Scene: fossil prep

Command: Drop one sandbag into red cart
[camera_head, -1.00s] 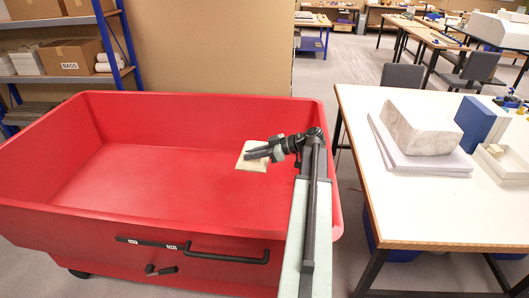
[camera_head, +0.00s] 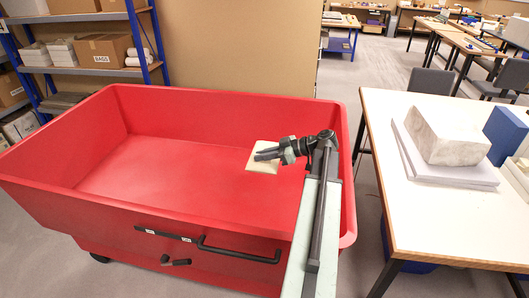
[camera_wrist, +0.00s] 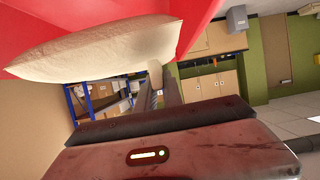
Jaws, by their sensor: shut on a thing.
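The red cart (camera_head: 100,200) is a large open tub that fills the left and middle of the head view. Its inside looks empty. My gripper (camera_head: 268,154) is shut on a cream sandbag (camera_head: 262,161) and holds it over the right part of the cart's opening, inside the rim as seen from the head. The sandbag also shows in the wrist view (camera_wrist: 100,50), large and close, with the red of the cart behind it. How high the bag is above the cart floor is hard to tell.
A white table (camera_head: 440,225) stands to the right of the cart, bearing a pale stone block (camera_head: 448,135) on white sheets and a blue box (camera_head: 507,133). Shelves with cardboard boxes (camera_head: 102,47) stand at the back left. A brown panel (camera_head: 240,45) is behind the cart.

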